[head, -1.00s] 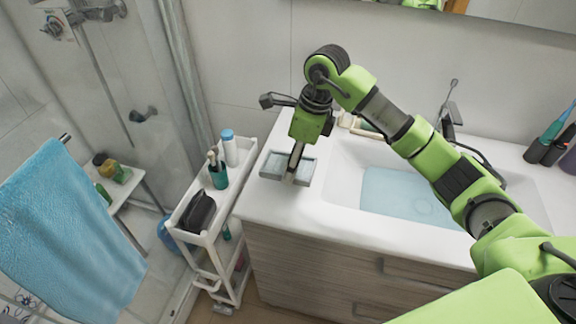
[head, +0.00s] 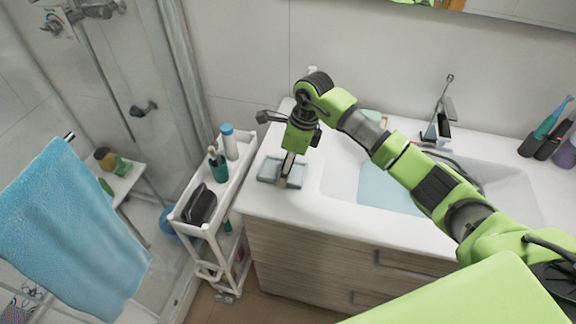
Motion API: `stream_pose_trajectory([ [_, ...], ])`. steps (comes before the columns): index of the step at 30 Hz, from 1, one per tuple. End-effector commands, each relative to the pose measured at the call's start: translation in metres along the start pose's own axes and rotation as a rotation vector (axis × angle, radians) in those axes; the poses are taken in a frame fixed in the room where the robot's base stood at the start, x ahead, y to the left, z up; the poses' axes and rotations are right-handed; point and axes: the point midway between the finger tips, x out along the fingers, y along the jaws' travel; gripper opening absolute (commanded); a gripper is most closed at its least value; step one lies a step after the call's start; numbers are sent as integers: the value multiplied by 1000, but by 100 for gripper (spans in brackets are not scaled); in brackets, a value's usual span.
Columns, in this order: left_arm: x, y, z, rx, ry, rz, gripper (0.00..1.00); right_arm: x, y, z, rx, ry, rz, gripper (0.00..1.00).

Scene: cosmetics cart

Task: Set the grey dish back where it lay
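The grey dish (head: 268,170) is a shallow rectangular tray at the left end of the white counter, left of the sink. It looks level and is low over the counter top; I cannot tell whether it touches. My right gripper (head: 286,176) points down over it, with the fingers at the dish's middle and front wall. The fingers appear shut on the dish and hide part of it. My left gripper is not in view.
The sink (head: 388,195) and tap (head: 440,125) are right of the dish. A white cart (head: 213,232) with a dark case (head: 199,205), a teal cup (head: 218,168) and a bottle (head: 229,142) stands left of the counter. The counter's front-left corner is bare.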

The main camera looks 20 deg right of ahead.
Motion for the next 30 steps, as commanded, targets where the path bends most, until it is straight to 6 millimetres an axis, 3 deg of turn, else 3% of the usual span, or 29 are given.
stream_pose_trajectory([
  [1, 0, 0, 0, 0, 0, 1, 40, 0, 0, 0, 0, 0, 0, 69],
  [2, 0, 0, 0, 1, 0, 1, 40, 0, 0, 0, 0, 0, 0, 75],
  [16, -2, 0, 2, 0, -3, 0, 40, -8, -1, 1, 0, -3, -2, 75],
  [30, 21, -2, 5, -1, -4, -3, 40, -101, -1, 1, -1, -3, -3, 75],
])
